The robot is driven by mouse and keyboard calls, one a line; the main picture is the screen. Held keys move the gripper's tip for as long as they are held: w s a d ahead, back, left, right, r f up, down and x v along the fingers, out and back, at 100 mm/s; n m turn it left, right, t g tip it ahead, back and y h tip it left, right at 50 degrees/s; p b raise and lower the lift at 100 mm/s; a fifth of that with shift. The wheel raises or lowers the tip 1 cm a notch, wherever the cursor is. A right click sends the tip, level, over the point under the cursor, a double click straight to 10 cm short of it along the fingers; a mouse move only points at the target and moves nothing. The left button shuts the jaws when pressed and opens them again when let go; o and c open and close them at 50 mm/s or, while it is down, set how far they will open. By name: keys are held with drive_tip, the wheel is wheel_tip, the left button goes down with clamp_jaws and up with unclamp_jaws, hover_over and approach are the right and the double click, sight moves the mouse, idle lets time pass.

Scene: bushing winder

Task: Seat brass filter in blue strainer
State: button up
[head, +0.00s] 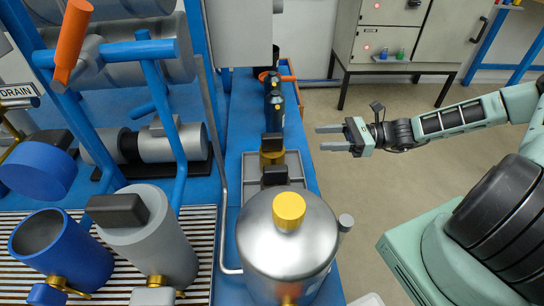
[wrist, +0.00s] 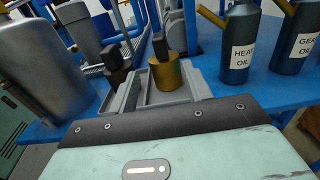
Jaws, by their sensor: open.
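The brass filter (head: 272,158), a short gold cylinder with a black block handle, stands upright in a grey tray (head: 299,172) on the blue bench. It also shows in the wrist view (wrist: 168,76), ahead of my gripper. My gripper (head: 321,138) is open and empty, right of the tray and apart from the filter, its fingers pointing left. The blue strainer (head: 62,252) is an open-topped blue cylinder at the lower left in the head view, with a brass fitting low on its front. Its inside bottom is hidden.
A grey cylinder (head: 155,240) with a black handle on its rim stands right of the strainer. A large silver tank (head: 287,245) stands nearer than the tray. A darker handled part (wrist: 117,72) sits beside the filter. Oil bottles (wrist: 238,50) stand behind. A blue lid (head: 38,170) hangs tilted beyond the strainer.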

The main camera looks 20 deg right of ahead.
sight(272, 140)
drive_tip(key=x, duration=1.4)
drive_tip(key=shift+w+a+b, duration=0.1)
drive_tip(key=shift+a+b, duration=0.2)
drive_tip(key=shift+a, duration=0.05)
clamp_jaws()
